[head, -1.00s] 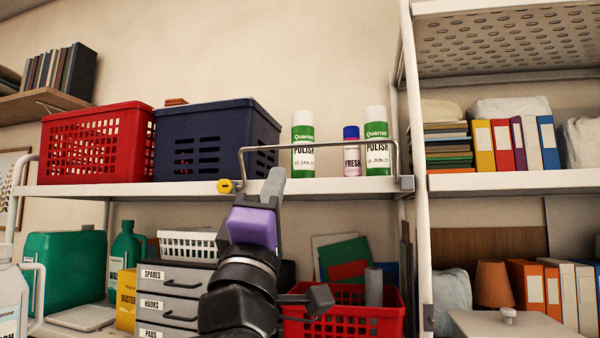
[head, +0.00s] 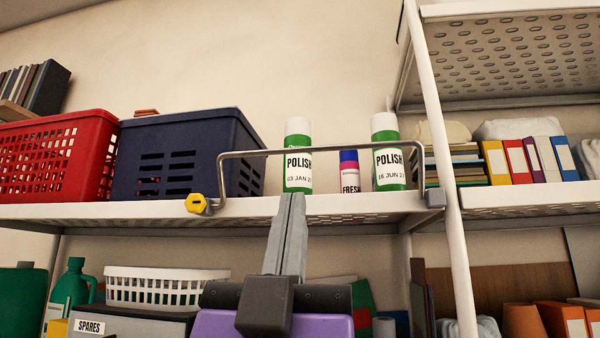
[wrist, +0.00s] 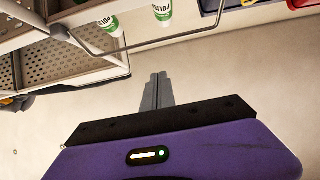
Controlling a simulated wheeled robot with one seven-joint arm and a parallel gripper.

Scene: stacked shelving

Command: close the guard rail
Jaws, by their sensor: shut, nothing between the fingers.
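The guard rail (head: 320,151) is a grey wire loop along the front edge of the upper shelf (head: 250,208). It rises from the edge and crosses in front of the spray cans; its exact tilt is unclear. A yellow knob (head: 196,203) sits at its left end and a grey bracket (head: 434,198) at its right. My gripper (head: 291,198) is shut and empty, pointing up. Its tips overlap the shelf edge below the rail's top bar. Contact is not visible.
Two green-and-white polish cans (head: 298,165) (head: 387,160) and a smaller pink can (head: 349,175) stand behind the rail. A navy basket (head: 190,130) stands to their left. A white upright post (head: 445,160) rises just right of the bracket.

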